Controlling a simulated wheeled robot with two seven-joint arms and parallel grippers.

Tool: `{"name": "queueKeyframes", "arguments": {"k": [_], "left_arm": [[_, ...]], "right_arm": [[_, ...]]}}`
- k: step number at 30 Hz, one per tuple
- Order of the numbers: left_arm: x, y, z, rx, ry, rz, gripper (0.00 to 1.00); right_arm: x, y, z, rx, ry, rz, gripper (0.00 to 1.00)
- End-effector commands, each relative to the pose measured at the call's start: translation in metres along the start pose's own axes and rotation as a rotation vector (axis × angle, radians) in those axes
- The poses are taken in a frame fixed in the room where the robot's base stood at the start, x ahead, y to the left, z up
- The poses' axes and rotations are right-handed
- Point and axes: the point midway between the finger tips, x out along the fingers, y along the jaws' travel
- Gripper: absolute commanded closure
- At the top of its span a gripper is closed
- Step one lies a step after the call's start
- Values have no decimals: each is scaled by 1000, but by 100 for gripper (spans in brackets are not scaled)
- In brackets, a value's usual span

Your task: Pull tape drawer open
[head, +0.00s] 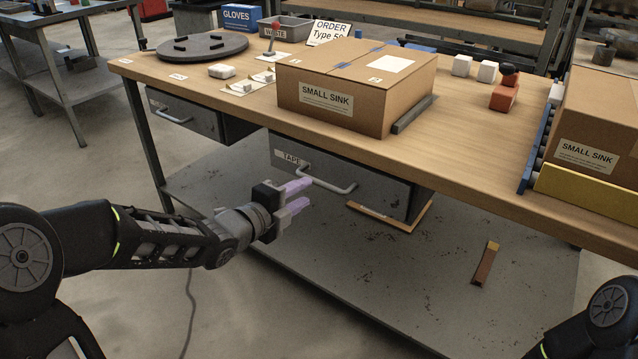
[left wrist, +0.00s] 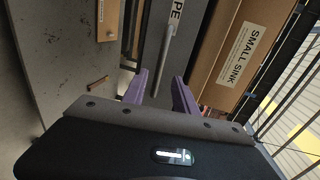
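The tape drawer (head: 385,189) is a dark grey box under the wooden workbench, with a white TAPE label (head: 290,157) at its upper left. Its light grey bar handle (head: 328,181) crosses the front, and the drawer front looks flush under the bench edge. My left gripper (head: 298,194) has purple fingers and is just in front of the handle's left end. My right gripper is out of view; only part of my right arm shows at the lower right.
A SMALL SINK box (head: 355,88) stands on the workbench (head: 215,92) above the drawer. Another drawer (head: 185,112) with a handle is at the left. A lower shelf (head: 400,270) holds a small brown piece (head: 485,264). Open floor lies in front of the bench.

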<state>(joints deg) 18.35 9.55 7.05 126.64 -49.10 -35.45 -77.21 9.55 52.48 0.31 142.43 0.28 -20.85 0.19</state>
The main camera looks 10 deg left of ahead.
Motion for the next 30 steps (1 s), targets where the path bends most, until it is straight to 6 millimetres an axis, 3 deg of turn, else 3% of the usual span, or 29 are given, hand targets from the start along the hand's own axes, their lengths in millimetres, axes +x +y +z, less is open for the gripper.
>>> {"name": "queueKeyframes", "arguments": {"k": [8,21,30], "left_arm": [[10,2,-1,-2,2,1,66],[71,2,0,-4,0,1,66],[78,1,0,-4,0,1,66]], "right_arm": [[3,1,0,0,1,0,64],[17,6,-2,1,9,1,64],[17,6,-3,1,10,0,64]]}}
